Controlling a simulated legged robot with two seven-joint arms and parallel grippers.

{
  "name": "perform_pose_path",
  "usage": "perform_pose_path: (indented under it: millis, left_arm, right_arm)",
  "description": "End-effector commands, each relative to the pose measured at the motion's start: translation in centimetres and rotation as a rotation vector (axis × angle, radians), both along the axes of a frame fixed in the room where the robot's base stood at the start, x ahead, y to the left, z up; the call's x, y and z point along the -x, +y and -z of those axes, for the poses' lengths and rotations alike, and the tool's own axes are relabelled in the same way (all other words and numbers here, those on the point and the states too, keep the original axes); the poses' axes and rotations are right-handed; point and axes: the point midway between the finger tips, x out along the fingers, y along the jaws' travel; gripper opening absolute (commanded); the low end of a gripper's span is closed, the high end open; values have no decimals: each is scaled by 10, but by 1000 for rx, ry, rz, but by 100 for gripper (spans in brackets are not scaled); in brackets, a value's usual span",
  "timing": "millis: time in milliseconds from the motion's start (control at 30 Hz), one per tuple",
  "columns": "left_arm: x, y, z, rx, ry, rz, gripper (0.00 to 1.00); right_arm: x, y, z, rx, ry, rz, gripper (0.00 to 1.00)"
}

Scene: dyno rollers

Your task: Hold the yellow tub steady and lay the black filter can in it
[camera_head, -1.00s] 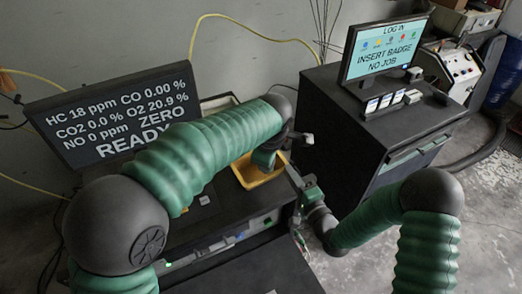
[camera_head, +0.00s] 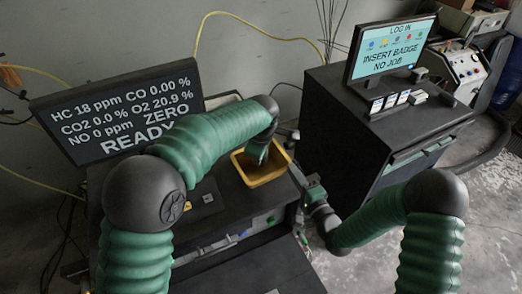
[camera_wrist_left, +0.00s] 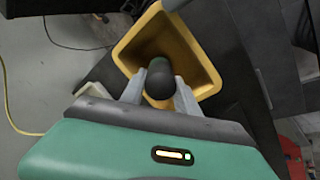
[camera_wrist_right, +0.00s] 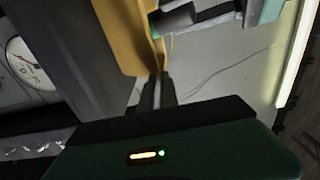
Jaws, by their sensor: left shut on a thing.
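The yellow tub (camera_head: 262,178) stands open on the dark cabinet top in the head view. It also shows in the left wrist view (camera_wrist_left: 203,62). My left gripper (camera_wrist_left: 158,88) is shut on the black filter can (camera_wrist_left: 159,76), whose rounded end shows between the fingers over the tub's opening. I cannot tell whether the can touches the tub floor. The left arm hides the can in the head view. My right gripper (camera_head: 303,181) is at the tub's right side. In the right wrist view its fingers (camera_wrist_right: 160,92) are close together on the tub's edge (camera_wrist_right: 128,38).
A black display (camera_head: 125,112) stands behind and left of the tub. A dark cabinet (camera_head: 380,135) with a log-in monitor (camera_head: 388,52) stands to the right. Yellow cables (camera_head: 240,20) run along the wall.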

Motion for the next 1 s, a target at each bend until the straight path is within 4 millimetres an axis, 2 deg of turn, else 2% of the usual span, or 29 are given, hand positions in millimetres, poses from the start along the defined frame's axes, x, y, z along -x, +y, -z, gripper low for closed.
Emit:
perform_pose_path:
  millis: [33,133,167,333,633,733,867,1000]
  left_arm:
    - [0,0,1,0,0,0,0]
    - [0,0,1,0,0,0,0]
    - [0,0,1,0,0,0,40]
    - [0,0,1,0,0,0,62]
    - [0,0,0,0,0,0,62]
    - [3,0,-7,-1,-1,1,62]
    - [12,-2,-32,0,-4,0,62]
    - [27,-4,-66,-1,-5,1,62]
  right_arm:
    - [2,-1,8,7,19,2,0]
    - [2,-1,8,7,19,2,0]
    - [2,-1,8,7,19,2,0]
    - [2,-1,8,7,19,2,0]
    - [2,-1,8,7,19,2,0]
    - [2,-1,7,7,18,2,0]
    - [2,-1,7,7,19,2,0]
    - [2,-1,8,7,19,2,0]
